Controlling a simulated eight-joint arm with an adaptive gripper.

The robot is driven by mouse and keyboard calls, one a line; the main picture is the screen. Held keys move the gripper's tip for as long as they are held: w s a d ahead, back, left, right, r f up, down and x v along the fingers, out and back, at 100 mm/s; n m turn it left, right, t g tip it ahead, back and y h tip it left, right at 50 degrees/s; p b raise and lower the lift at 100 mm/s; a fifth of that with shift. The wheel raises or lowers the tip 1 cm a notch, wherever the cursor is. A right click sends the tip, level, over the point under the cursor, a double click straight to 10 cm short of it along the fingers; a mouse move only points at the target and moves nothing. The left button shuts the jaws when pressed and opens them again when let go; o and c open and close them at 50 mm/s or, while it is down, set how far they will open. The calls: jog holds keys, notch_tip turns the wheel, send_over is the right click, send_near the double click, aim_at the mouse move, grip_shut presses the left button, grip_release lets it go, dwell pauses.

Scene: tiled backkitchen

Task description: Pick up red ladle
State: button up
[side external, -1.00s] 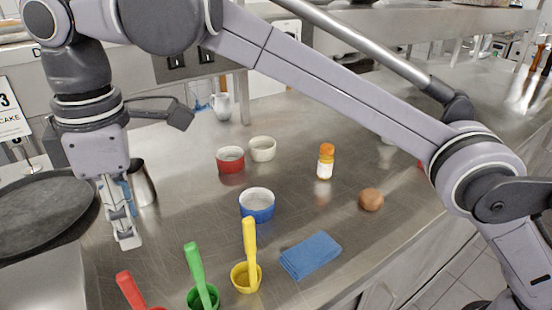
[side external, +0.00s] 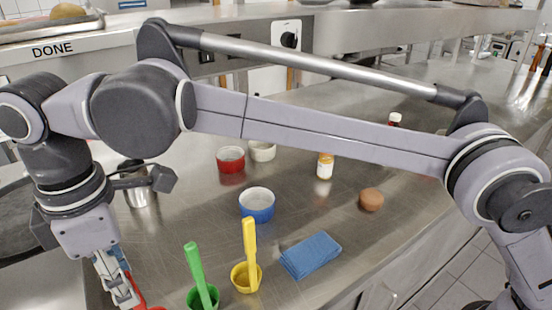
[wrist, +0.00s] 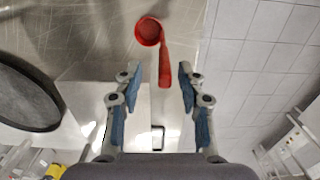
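The red ladle (wrist: 164,68) shows in the wrist view, its round cup at the top and its handle pointing down toward my gripper (wrist: 159,75). The handle's end lies in the gap between the two blue-padded fingers, nearer the right finger, with no contact visible. My gripper is open. In the side view my gripper (side external: 123,292) hangs low at the bottom left, over the red ladle (side external: 142,300); only a little red shows beside the fingers, and the rest is hidden or out of frame.
A green ladle (side external: 196,268) and a yellow ladle (side external: 250,245) stand to the right. A dark round tray (wrist: 25,95) lies left.

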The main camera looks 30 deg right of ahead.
aim_at(141, 308)
jog(key=shift+s+d+f, duration=0.1)
jog(key=shift+s+f, duration=0.05)
jog(key=shift+f, duration=1.3)
jog(key=shift+s+d+f, duration=0.1)
jog(key=shift+f, duration=1.35)
grip_shut()
